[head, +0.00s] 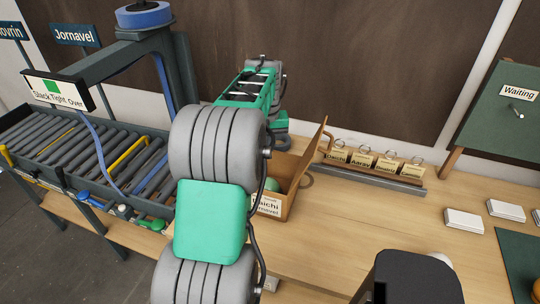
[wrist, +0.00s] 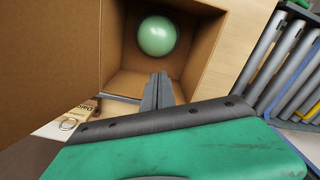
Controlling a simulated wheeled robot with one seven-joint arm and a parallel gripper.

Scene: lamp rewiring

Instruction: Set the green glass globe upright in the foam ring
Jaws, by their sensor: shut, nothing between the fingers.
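The green glass globe (wrist: 157,36) is inside an open cardboard box (wrist: 118,40) in the wrist view, with a dark round rim close around it. I cannot tell whether that rim is the foam ring or shadow. In the head view a small part of the globe (head: 271,185) shows past my arm, inside the box (head: 291,196). My gripper (wrist: 158,76) is shut and empty, its fingers pointing towards the globe with a visible gap. In the head view my arm hides the fingers. I cannot make out a foam ring for certain in the head view.
The box's raised flap (head: 313,150) stands on its right. A rack with name tags (head: 375,165) stands behind it. A roller conveyor (head: 80,150) and a gantry with a blue spool (head: 144,15) are on the left.

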